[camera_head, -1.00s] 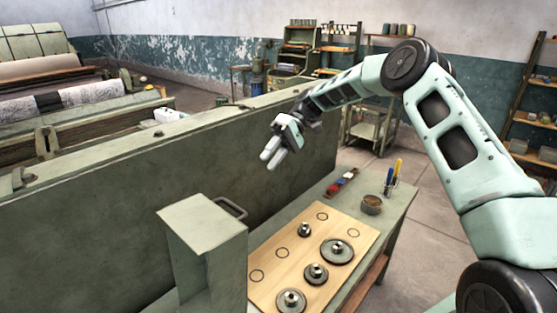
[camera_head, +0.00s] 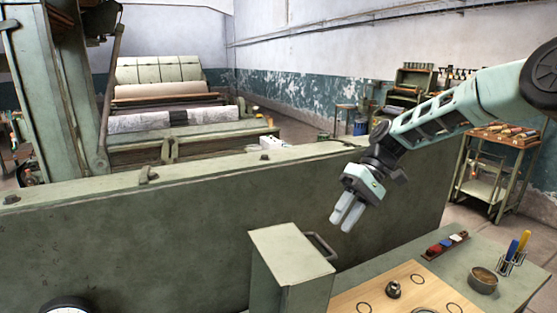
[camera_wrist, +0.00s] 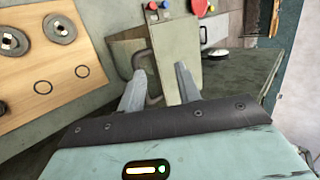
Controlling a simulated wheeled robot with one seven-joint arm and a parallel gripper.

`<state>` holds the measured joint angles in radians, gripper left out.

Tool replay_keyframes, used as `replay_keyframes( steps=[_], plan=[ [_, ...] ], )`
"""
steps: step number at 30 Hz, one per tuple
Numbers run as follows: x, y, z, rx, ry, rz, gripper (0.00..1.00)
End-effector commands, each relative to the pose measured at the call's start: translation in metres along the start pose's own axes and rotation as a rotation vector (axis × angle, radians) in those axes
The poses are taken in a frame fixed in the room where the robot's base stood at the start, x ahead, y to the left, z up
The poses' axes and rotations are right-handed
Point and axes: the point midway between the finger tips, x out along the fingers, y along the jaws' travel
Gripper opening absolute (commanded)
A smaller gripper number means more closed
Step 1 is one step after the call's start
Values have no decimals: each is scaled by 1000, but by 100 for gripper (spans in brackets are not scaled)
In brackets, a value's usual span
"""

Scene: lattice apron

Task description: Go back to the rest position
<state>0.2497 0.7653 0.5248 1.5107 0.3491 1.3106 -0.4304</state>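My gripper (camera_head: 345,220) hangs in the air near the top of the green wall, with its fingers pointing down. In the wrist view my gripper (camera_wrist: 161,70) has its two grey fingers apart with nothing between them. The green box with a handle (camera_head: 290,250) stands below and left of it. The wooden board (camera_head: 430,292) with ring outlines lies lower right, partly cut off by the frame edge. It also shows in the wrist view (camera_wrist: 60,68), with grey discs (camera_wrist: 61,28) on it.
A long green wall panel (camera_head: 150,230) crosses behind the bench. On the bench stand a small brown bowl (camera_head: 483,279), a pen holder (camera_head: 512,262) and a tray of coloured pieces (camera_head: 446,245). Buttons and a red paddle-shaped part (camera_wrist: 200,7) show in the wrist view.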

Motion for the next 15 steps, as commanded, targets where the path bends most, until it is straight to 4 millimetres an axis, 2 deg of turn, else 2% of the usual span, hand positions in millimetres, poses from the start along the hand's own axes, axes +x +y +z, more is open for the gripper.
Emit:
replay_keyframes(
  steps=[1,3,7,11,15],
  plan=[
    [30,-15,12,-10,-30,73,34],
    [59,-32,30,-16,-52,163,34],
    [107,-54,71,-36,-68,319,34],
    [148,-63,120,-70,-56,464,34],
    [183,-58,175,-119,-15,598,34]
  ],
)
